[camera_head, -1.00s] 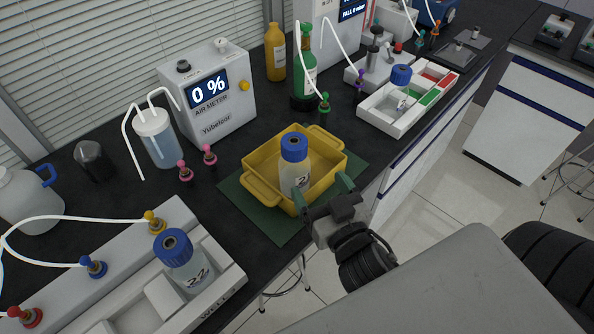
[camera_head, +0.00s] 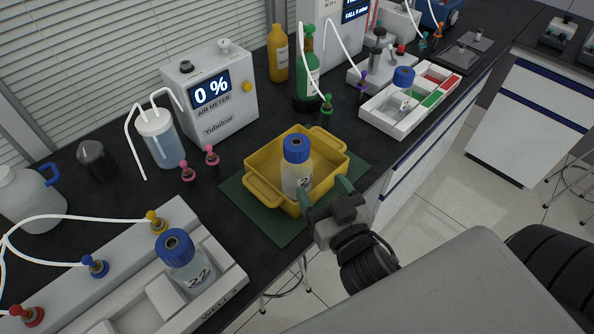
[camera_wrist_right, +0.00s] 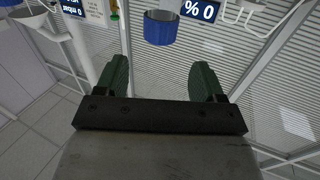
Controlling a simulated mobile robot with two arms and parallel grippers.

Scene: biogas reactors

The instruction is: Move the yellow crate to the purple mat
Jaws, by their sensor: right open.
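The yellow crate (camera_head: 262,188) sits on a dark green mat (camera_head: 268,226) on the black bench, with a blue-capped bottle (camera_head: 297,165) standing in it. My right gripper (camera_head: 325,192) is at the crate's near right side, its green fingers apart on either side of the bottle's lower right. I cannot tell whether they touch the crate. In the right wrist view the gripper (camera_wrist_right: 160,78) is open and empty, with the bottle's blue cap (camera_wrist_right: 160,27) beyond the fingers. No purple mat shows. My left gripper is not in view.
A bottle marked 22 (camera_head: 186,262) stands in the white well rack (camera_head: 232,272) at the front left. The air meter (camera_head: 212,95) and green bottle (camera_head: 307,75) stand behind the crate. A white sectioned tray (camera_head: 392,128) is to the right. The bench edge is close to the crate.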

